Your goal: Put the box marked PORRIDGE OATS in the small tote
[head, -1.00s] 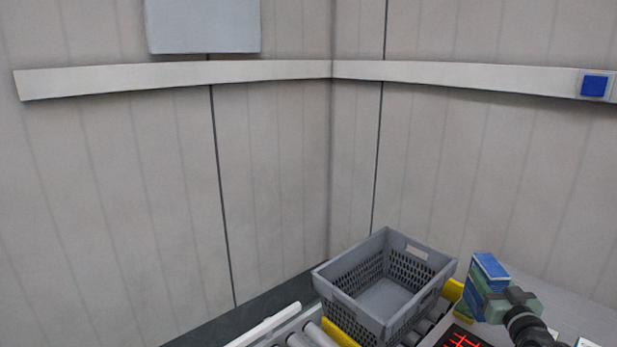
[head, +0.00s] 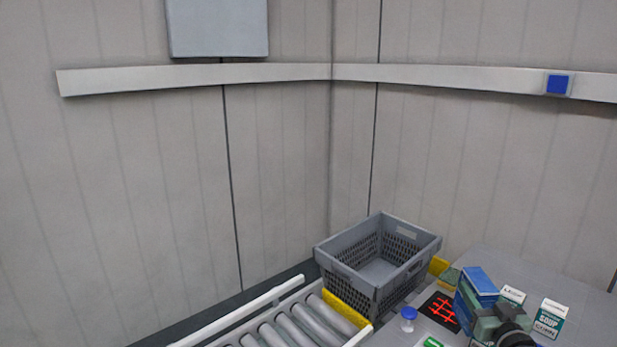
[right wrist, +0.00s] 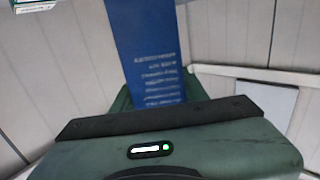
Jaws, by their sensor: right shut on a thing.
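My right gripper (head: 474,303) is shut on a blue box (head: 479,284), held up over the table at the lower right of the head view. In the right wrist view the blue box (right wrist: 148,50) shows a side with small pale print, too blurred to read; I cannot see a PORRIDGE OATS marking. A grey open tote (head: 350,268) with slotted walls stands to the left of the box, beyond the roller conveyor. Its visible inside looks empty. The held box is outside the tote, apart from it. My left gripper is in neither view.
White-and-green soup cartons (head: 549,318) stand right of the gripper. A small blue-capped bottle (head: 408,320) and a dark mat with red lines (head: 440,311) lie left of it. A roller conveyor (head: 290,325) with yellow end pieces (head: 346,311) runs at the front. Walls close off the back.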

